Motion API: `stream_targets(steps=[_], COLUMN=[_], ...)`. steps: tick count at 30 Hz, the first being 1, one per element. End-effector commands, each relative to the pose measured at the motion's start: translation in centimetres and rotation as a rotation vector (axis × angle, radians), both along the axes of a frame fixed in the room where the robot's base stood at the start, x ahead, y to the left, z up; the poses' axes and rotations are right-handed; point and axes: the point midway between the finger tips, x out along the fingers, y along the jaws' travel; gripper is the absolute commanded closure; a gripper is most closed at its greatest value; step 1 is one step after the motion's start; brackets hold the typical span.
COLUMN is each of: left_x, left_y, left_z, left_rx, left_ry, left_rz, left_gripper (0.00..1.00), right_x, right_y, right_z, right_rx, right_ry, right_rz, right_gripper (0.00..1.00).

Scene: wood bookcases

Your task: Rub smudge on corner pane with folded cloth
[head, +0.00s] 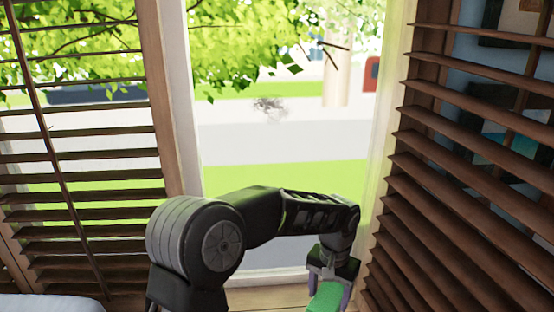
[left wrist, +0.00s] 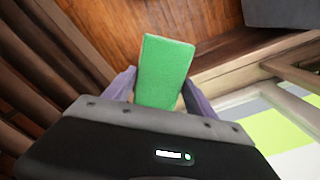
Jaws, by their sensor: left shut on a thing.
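A grey smudge (head: 269,106) shows on the window pane (head: 300,140), above the middle of the head view. The folded cloth (head: 326,298) is green and sits in my left gripper (head: 328,286), low in the head view near the window's bottom right. In the left wrist view the cloth (left wrist: 163,72) stands out between the two purple fingers of the gripper (left wrist: 160,88), which is shut on it. The cloth is below the smudge and apart from it. The smudge does not show in the left wrist view. My right gripper is in neither view.
Wooden slatted blinds stand at the left (head: 90,160) and right (head: 470,170) of the pane. A wooden sill (head: 265,298) runs below the window. My left arm crosses in front of the lower pane. A white surface (head: 40,303) shows at the bottom left.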

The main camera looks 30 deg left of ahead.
Motion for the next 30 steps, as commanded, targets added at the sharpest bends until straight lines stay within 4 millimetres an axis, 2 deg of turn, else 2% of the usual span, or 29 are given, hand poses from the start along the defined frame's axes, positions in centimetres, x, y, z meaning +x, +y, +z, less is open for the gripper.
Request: stream_targets(steps=[10,15,17,21,24,30], left_x=[0.2,2.1,3.5,7.7,10.2,13.1], left_y=[-0.1,-1.0,-1.5,-1.8,-0.9,1.6], left_z=[0.1,1.4,2.5,6.4,9.5,14.2], left_rx=[-0.004,-0.051,-0.088,-0.205,-0.284,-0.38], left_ry=[-0.004,-0.053,-0.095,-0.25,-0.387,-0.622], left_rz=[0.003,0.04,0.073,0.195,0.295,0.452], left_gripper=[0.68,0.68,0.68,0.68,0.68,0.68], right_x=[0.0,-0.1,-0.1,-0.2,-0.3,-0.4], right_y=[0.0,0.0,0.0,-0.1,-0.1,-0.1], right_z=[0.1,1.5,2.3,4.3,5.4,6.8], right_rx=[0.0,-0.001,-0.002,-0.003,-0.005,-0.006], right_ry=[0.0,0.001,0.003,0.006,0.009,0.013], right_rz=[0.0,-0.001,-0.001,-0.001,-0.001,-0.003], right_gripper=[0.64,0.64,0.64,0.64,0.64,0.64])
